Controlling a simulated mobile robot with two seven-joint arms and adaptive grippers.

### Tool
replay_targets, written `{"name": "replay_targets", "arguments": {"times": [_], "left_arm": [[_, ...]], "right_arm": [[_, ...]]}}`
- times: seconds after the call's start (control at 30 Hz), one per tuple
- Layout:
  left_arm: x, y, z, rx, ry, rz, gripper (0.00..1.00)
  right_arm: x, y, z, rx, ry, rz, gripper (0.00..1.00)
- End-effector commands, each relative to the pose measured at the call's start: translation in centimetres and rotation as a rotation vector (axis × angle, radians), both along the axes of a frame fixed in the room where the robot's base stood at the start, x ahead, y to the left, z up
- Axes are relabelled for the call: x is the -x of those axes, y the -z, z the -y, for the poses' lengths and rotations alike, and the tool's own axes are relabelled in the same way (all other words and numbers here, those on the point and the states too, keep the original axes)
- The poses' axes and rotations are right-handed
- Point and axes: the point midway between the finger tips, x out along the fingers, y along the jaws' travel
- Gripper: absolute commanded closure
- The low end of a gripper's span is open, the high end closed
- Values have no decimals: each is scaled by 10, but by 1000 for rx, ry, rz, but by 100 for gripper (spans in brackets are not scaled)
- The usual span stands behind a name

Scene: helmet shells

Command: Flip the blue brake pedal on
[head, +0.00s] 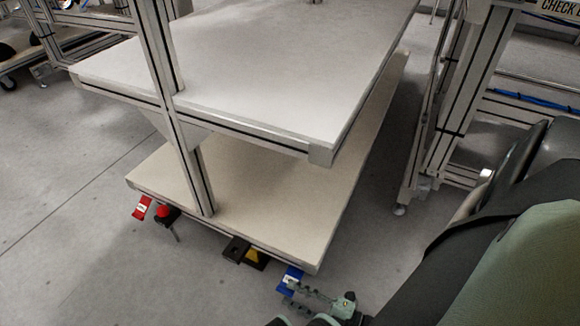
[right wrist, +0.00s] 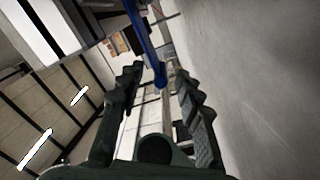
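The blue brake pedal (head: 290,279) sticks out low at the front edge of the cart's lower shelf. In the right wrist view the blue pedal (right wrist: 146,40) appears as a long bar reaching down between the fingertips. My right gripper (head: 291,294) is just beside and below the pedal in the head view. Its two fingers are apart, one on each side of the bar in the wrist view (right wrist: 158,70); I cannot tell whether either touches it. My left gripper is not in view.
A red pedal (head: 142,207) and a red knob (head: 163,211) sit at the cart's left corner. A black and yellow part (head: 246,253) is left of the blue pedal. The lower shelf (head: 260,200) is bare. Grey floor is clear in front; another metal frame (head: 440,120) stands right.

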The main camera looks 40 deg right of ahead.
Motion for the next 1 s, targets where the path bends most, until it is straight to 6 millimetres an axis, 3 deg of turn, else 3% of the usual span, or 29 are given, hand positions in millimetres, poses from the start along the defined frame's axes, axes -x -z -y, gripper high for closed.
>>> {"name": "replay_targets", "arguments": {"times": [0.13,0.4,0.7,1.0], "left_arm": [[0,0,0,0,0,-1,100],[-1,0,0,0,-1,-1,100],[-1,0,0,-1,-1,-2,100],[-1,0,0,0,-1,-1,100]], "right_arm": [[-11,0,-4,0,1,-1,65],[-13,0,-5,-1,1,-1,65],[-13,0,-5,-1,1,-1,99],[-13,0,-5,-1,1,-3,100]]}}
